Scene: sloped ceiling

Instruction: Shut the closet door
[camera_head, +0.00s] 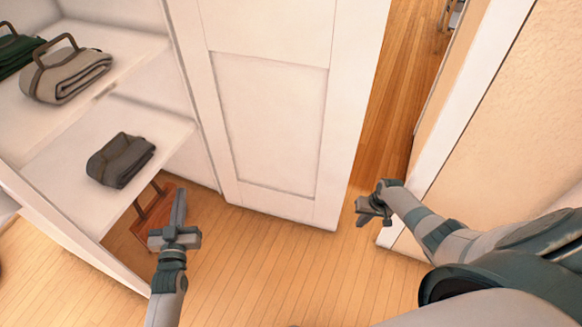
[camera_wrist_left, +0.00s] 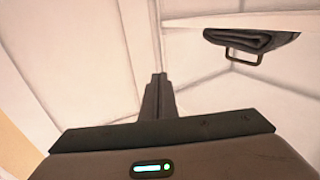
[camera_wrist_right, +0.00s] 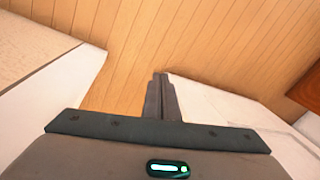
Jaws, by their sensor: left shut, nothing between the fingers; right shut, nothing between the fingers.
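The closet door (camera_head: 268,125) is a white panelled door standing open in the middle of the head view. The open closet (camera_head: 120,70) with its white shelves is to its left. My left gripper (camera_head: 180,200) is shut and empty, low in front of the closet opening, left of the door. In the left wrist view its closed fingers (camera_wrist_left: 157,90) point into the pale interior. My right gripper (camera_head: 366,212) is shut and empty, just right of the door's lower outer corner. In the right wrist view the door (camera_wrist_right: 220,105) is right of the closed fingers (camera_wrist_right: 161,88). I cannot tell whether they touch.
A reddish-brown box (camera_head: 158,212) is on the closet floor. A white door frame (camera_head: 455,120) stands on the right. The wooden floor (camera_head: 270,270) in front is clear.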

